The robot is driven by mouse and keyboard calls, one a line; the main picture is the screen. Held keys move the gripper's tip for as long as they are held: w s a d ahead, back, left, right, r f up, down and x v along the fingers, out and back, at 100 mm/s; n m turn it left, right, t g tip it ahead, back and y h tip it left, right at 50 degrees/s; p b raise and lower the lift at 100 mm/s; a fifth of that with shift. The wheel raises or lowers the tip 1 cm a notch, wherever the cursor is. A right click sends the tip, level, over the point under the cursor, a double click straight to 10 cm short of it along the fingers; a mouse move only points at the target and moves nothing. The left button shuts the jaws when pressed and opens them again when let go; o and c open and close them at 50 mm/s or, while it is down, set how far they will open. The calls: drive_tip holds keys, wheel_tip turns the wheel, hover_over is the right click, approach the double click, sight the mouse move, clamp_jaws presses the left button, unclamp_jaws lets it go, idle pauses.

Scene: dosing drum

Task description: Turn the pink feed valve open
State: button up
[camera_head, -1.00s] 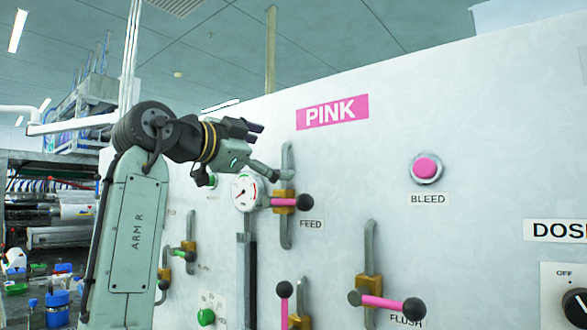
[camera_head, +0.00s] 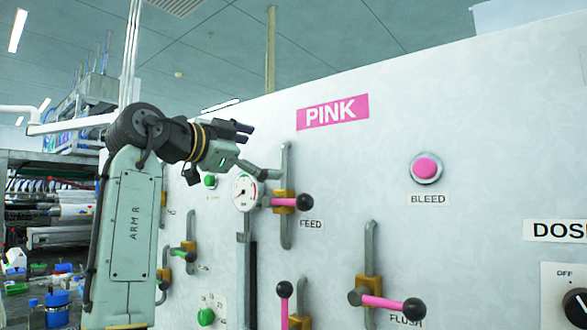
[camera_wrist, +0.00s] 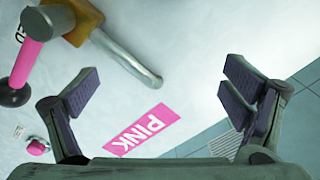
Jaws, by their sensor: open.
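The pink feed valve handle (camera_head: 290,202) has a pink lever with a black knob and sits on a brass valve body (camera_head: 283,201) on a grey vertical pipe, above the FEED label (camera_head: 311,224). The lever lies about horizontal, knob to the right. In the wrist view the pink lever (camera_wrist: 27,63) shows at the upper left, outside the fingers. My gripper (camera_head: 257,152) is open and empty, up and to the left of the valve, apart from the lever. In the wrist view the open fingers (camera_wrist: 160,95) have the panel and the PINK label behind them.
The flush valve (camera_head: 385,302) is at lower right, with another pink lever (camera_head: 284,305) standing upright left of it. A gauge (camera_head: 244,192) sits just left of the feed valve. The pink BLEED button (camera_head: 426,168) is to the right. The panel around the PINK sign (camera_head: 333,112) is bare.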

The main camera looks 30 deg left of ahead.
drive_tip(key=shift+a+r, duration=0.1)
drive_tip(key=shift+a, duration=0.05)
idle(0.3)
drive_tip(key=shift+w+a, duration=0.1)
drive_tip(key=shift+a, duration=0.4)
drive_tip(key=shift+a+r, duration=0.15)
drive_tip(key=shift+w+a, duration=0.1)
drive_tip(key=shift+a, duration=0.35)
drive_tip(key=shift+a+r, duration=0.15)
drive_tip(key=shift+a, duration=0.35)
drive_tip(key=shift+w+a+r, duration=0.1)
drive_tip(key=shift+a, duration=0.05)
drive_tip(key=shift+a+r, duration=0.1)
drive_tip(key=shift+a, duration=0.4)
